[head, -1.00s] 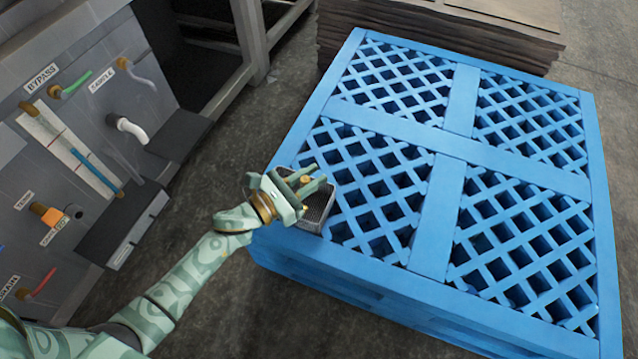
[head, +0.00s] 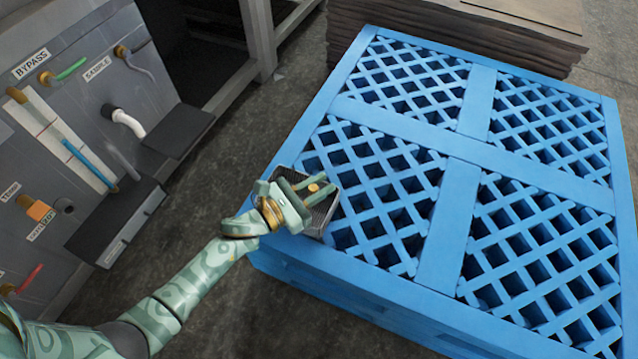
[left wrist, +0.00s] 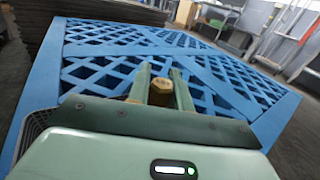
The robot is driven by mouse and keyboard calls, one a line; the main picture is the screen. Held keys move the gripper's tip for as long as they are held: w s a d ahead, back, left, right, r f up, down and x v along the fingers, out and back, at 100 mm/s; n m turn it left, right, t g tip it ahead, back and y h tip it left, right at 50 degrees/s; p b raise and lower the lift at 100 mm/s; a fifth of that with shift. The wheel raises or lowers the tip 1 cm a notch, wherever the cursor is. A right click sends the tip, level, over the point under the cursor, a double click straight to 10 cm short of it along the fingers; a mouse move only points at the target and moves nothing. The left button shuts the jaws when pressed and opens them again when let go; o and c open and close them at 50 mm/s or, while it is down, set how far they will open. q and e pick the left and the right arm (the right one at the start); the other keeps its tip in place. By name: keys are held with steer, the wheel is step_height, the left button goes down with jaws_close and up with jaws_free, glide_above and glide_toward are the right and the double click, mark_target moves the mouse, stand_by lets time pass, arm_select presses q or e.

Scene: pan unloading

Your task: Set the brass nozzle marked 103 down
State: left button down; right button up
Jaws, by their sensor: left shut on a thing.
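The brass nozzle (head: 313,187) is between the fingers of my left gripper (head: 320,192), which is shut on it. My left gripper is above a small grey mesh tray (head: 325,222) on the near left corner of the blue pallet (head: 450,215). The gripper hides much of the tray, and I cannot tell whether the nozzle touches it. My right gripper is not in view.
A grey panel with pipes and labels (head: 75,110) stands at the left, with dark ledges (head: 115,225) below it. A stack of brown sheets (head: 450,35) lies behind the pallet. The rest of the pallet's lattice top is clear.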

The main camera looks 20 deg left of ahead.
arm_select(q)
steer(key=shift+f, duration=0.4)
steer(key=c, duration=1.3)
jaws_free()
steer(key=shift+s, duration=0.1)
steer(key=shift+o, duration=0.2)
steer(key=shift+f, duration=0.15)
